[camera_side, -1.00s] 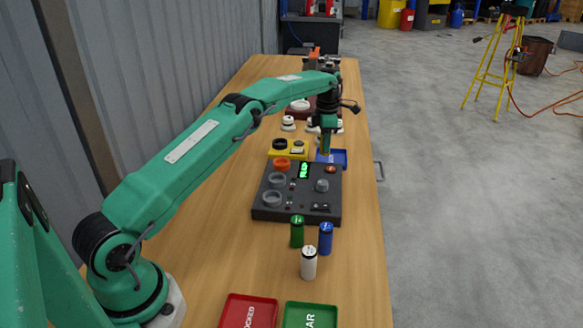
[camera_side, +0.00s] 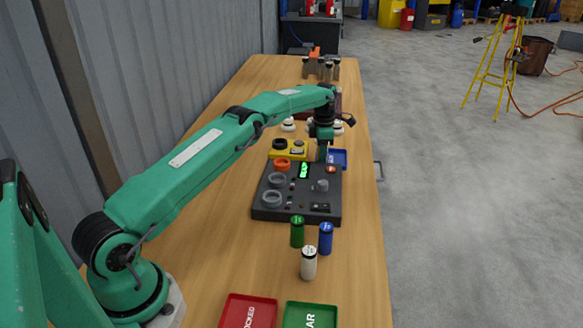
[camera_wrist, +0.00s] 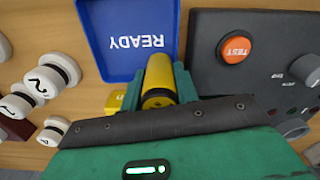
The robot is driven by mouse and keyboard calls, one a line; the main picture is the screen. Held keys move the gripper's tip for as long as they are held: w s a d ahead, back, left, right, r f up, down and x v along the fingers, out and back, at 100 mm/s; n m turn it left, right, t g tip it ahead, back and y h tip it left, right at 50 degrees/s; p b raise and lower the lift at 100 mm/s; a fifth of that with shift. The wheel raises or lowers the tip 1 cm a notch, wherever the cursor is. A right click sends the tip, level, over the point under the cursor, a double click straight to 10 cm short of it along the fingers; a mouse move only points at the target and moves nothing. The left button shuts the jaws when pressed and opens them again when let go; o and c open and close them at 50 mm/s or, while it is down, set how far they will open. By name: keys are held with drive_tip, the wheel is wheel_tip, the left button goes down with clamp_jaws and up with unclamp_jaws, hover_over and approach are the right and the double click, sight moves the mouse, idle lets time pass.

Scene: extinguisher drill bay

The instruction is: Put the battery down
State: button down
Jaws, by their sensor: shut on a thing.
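The battery is a yellow cylinder (camera_wrist: 160,76), held between the two teal fingers of my gripper (camera_wrist: 158,88) in the wrist view. My gripper (camera_side: 322,157) shows in the side view pointing down, beside the far right part of the dark panel. A blue tray marked READY (camera_wrist: 95,35) lies just beyond the battery in the wrist view. The tray (camera_side: 341,158) is partly hidden behind my gripper in the side view. The battery's far end overlaps the tray's near edge in the wrist picture; I cannot tell its height above the table.
The dark control panel (camera_side: 262,210) has an orange TEST button (camera_wrist: 236,48) close to my gripper. Green (camera_side: 297,232), blue (camera_side: 326,239) and white (camera_side: 308,264) cylinders stand upright nearer the camera. A yellow box (camera_side: 300,155) and white numbered knobs (camera_wrist: 40,80) sit nearby.

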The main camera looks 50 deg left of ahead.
drive_tip(key=shift+f, duration=0.4)
drive_tip(key=shift+f, duration=0.5)
drive_tip(key=c, duration=1.3)
unclamp_jaws()
drive_tip(key=shift+d, duration=0.1)
drive_tip(key=shift+c, duration=0.2)
drive_tip(key=shift+d+r, duration=0.1)
drive_tip(key=shift+r, duration=0.75)
drive_tip(key=shift+a+r, duration=0.2)
drive_tip(key=shift+r, duration=3.5)
drive_tip(key=shift+r, duration=0.1)
